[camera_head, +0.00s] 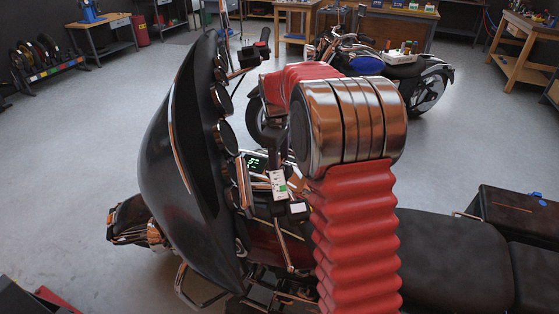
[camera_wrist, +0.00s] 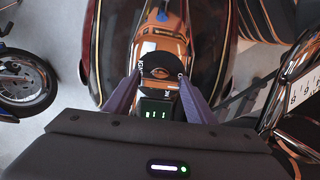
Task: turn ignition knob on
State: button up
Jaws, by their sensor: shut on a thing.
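The ignition knob (camera_wrist: 160,65) is a round black piece with pale lettering at its edges, in the upper middle of the wrist view. My gripper (camera_wrist: 161,77) reaches it with its two purplish fingers, one on each side, and is shut on it. The lettering is too small to read fully, so the knob's setting cannot be told. A small dark display with green digits (camera_wrist: 154,108) shows just below the knob, between the fingers. In the head view the display (camera_head: 256,162) shows beside my arm; the knob cannot be made out there.
The black motorcycle fairing (camera_head: 175,150) with round gauges stands left of my arm. The dark seat (camera_head: 450,260) lies to the right. A blue motorcycle (camera_head: 367,65) stands behind, with workbenches (camera_head: 375,27) along the wall. Open grey floor lies at the left.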

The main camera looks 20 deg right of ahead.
jog(key=shift+m, duration=0.3)
jog(key=m, duration=1.1)
jog(key=shift+a, duration=0.1)
dwell(0.4)
jog(key=o, duration=1)
jog(key=shift+o, duration=0.2)
